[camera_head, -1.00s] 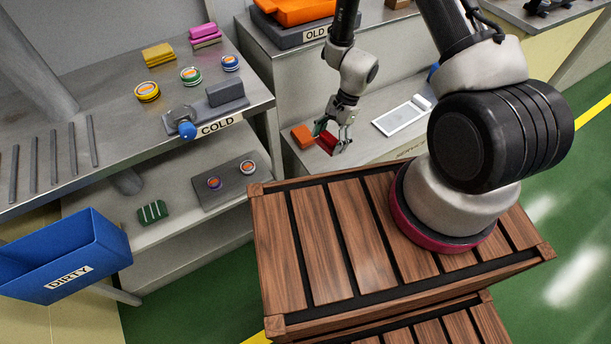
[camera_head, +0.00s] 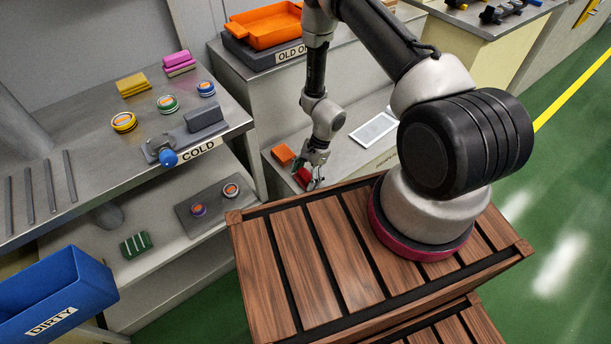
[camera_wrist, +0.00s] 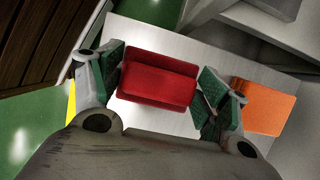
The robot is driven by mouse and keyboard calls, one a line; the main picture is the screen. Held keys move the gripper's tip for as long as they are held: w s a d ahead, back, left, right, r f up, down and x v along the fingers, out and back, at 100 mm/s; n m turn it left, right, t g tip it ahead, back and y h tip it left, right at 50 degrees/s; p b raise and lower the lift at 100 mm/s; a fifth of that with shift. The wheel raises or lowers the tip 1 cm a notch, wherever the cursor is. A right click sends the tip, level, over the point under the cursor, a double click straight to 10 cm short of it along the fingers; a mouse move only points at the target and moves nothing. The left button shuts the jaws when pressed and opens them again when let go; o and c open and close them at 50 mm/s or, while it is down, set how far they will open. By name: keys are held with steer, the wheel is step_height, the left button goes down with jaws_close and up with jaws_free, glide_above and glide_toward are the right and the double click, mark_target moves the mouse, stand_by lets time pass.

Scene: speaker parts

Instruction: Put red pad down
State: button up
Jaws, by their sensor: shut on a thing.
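The red pad (camera_wrist: 157,84) is between the two green-lined fingers of my gripper (camera_wrist: 160,88) in the wrist view. My gripper is shut on it, with a finger at each end. In the head view my gripper (camera_head: 308,180) points down at the low metal shelf, and the red pad (camera_head: 302,178) shows partly behind the fingers. The pad is over or on the shelf surface; I cannot tell whether it touches.
An orange pad (camera_head: 283,154) lies on the same shelf beside my gripper, also seen in the wrist view (camera_wrist: 265,106). A white framed panel (camera_head: 373,130) lies to the right. The wooden slatted top (camera_head: 330,250) is in front. A blue DIRTY bin (camera_head: 55,295) is at lower left.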

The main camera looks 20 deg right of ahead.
steer(key=shift+f, duration=0.2)
steer(key=o, duration=1.2)
steer(key=shift+f, duration=0.15)
steer(key=shift+c, duration=0.2)
